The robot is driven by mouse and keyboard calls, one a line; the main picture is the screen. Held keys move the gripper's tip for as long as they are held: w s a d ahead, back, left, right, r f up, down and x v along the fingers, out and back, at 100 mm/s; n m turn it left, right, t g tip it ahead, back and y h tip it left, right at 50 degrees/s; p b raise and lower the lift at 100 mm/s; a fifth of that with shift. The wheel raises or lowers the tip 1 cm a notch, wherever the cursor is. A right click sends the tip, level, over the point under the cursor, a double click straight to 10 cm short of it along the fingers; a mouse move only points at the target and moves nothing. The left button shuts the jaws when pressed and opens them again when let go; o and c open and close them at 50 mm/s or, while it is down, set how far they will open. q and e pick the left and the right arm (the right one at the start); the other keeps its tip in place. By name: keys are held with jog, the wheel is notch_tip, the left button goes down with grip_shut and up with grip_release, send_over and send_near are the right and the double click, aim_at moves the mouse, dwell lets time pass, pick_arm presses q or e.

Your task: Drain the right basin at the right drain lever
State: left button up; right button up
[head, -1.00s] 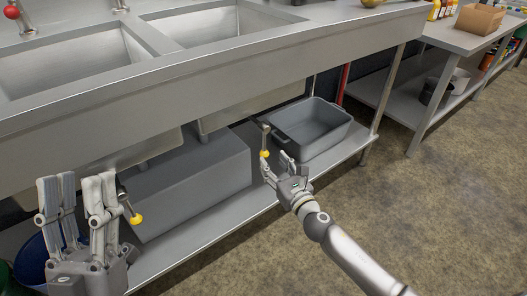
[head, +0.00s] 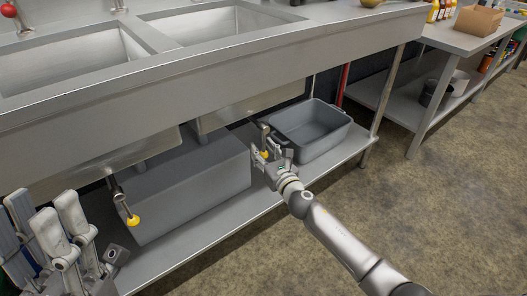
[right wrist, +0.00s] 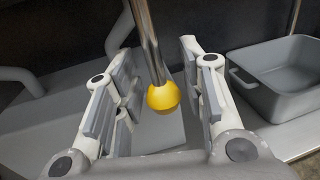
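The right drain lever (head: 264,130) hangs under the right basin (head: 215,25). In the right wrist view it is a metal rod with a yellow ball knob (right wrist: 164,97). My right gripper (head: 264,158) is open at the lever, its fingers on either side of the knob, with gaps showing on both sides. The left drain lever (head: 125,203), with a yellow knob, hangs under the left basin (head: 75,65). My left gripper (head: 45,235) is at the lower left with its fingers spread apart and nothing seen between them.
A grey tub (head: 310,132) stands on the lower shelf (head: 215,222), right of my right gripper. A large grey box (head: 190,190) is under the basins. A side table (head: 450,38) with a cardboard box (head: 478,20) stands at the right. The floor in front is clear.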

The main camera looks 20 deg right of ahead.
grip_shut()
